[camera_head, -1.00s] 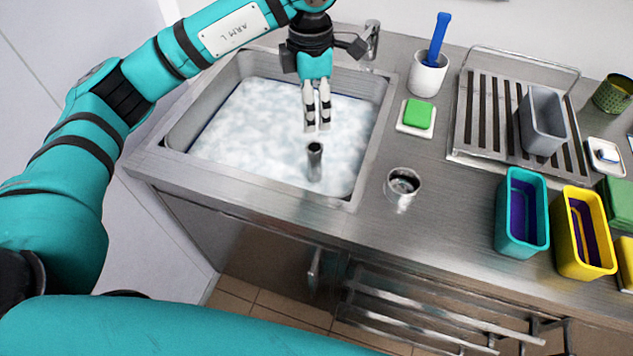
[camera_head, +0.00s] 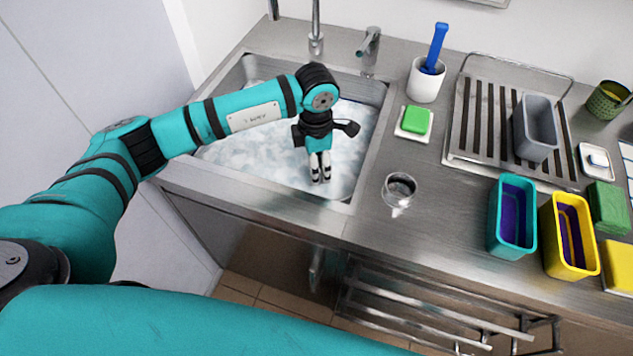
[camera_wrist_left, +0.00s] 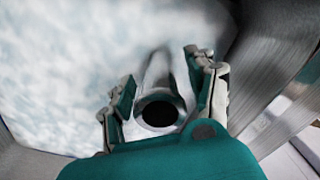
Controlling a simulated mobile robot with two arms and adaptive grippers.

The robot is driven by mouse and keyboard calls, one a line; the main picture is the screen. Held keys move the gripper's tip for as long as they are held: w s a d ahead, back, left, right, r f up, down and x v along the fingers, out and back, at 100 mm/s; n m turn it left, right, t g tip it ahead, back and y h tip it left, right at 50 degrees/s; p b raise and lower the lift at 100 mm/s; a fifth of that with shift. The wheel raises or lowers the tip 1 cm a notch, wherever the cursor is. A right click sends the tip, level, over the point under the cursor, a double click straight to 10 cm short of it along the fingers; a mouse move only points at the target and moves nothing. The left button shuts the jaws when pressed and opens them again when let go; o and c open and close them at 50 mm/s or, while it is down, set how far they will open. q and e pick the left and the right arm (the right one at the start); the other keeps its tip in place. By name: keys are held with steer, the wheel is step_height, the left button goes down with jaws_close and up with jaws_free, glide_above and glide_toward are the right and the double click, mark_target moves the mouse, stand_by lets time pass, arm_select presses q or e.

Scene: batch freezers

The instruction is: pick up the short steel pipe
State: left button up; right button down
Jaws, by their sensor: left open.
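The short steel pipe (camera_wrist_left: 157,94) shows in the left wrist view, its dark round open end facing the camera between the two fingers. My left gripper (camera_head: 320,179) is open, pointing down over the front right part of the foam-filled sink (camera_head: 372,92). It also shows in the left wrist view (camera_wrist_left: 160,95), with one finger on each side of the pipe and no clear grip on it. In the head view the gripper hides the pipe. The pipe's lower part fades into the white foam (camera_wrist_left: 60,60). My right gripper is not in view.
The sink's front and right rims are close to the gripper. A green sponge (camera_head: 417,120), a white holder (camera_head: 425,82) and a drying rack (camera_head: 462,125) stand farther right. Faucets (camera_head: 368,45) rise behind.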

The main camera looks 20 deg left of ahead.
arm_select(q)
steer(key=shift+f, duration=0.3)
steer(key=c, duration=1.1)
steer(key=shift+r, duration=0.1)
